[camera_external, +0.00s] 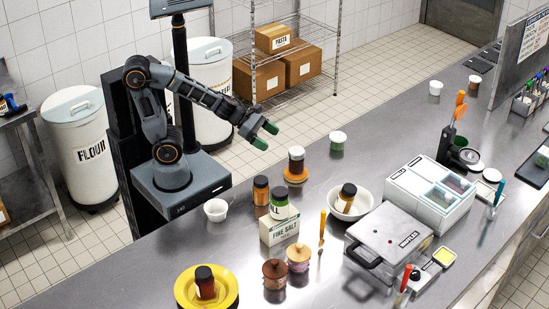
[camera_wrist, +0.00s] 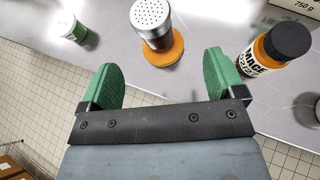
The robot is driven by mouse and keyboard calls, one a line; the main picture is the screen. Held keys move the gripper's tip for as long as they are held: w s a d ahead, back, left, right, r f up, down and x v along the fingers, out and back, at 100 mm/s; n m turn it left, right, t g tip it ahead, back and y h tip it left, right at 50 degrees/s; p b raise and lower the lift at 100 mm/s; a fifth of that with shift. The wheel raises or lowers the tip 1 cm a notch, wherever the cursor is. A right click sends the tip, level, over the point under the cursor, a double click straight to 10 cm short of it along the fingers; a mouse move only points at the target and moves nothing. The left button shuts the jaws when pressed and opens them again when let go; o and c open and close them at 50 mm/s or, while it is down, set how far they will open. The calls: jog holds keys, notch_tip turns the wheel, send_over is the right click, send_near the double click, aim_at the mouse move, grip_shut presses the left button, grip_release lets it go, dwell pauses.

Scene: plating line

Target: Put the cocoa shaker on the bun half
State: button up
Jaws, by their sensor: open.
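The cocoa shaker (camera_external: 296,158), dark-bodied with a perforated silver lid (camera_wrist: 150,14), stands upright on a flat orange-brown round that looks like the bun half (camera_external: 296,176). In the wrist view the bun half (camera_wrist: 172,55) shows as a rim around the shaker's base, and the shaker touches nothing else. My gripper (camera_external: 263,135) is open and empty, above the counter's near edge and to the left of the shaker. In the wrist view its green fingers (camera_wrist: 160,82) are spread apart, with the shaker beyond the fingertips and clear of them.
A mace jar (camera_wrist: 275,48) stands to the right in the wrist view, and a green-and-white tub (camera_wrist: 75,30) to the left. A salt box (camera_external: 280,230), a white bowl (camera_external: 358,207) holding a jar, and a yellow plate (camera_external: 182,288) are on the counter. A waffle maker (camera_external: 385,240) stands farther right.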

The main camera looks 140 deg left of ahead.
jog(key=w+d+m+g+h, duration=0.15)
jog(key=d+m+h, duration=0.25)
jog(key=d+m, duration=0.55)
jog(key=w+d+m+h, duration=0.3)
jog(key=d+m+h, duration=0.1)
jog(key=d+m, duration=0.5)
jog(key=s+d+m+g+y, duration=0.1)
jog(key=s+d+m+g, duration=0.1)
jog(key=m, duration=0.9)
jog(key=s+d+f+m+g+y, duration=0.1)
jog(key=s+d+m+g, duration=0.2)
jog(key=m, duration=0.8)
jog(key=shift+s+d+f, duration=0.25)
jog(key=shift+s+d, duration=0.3)
jog(key=shift+d, duration=0.45)
jog(key=shift+m+g, duration=0.25)
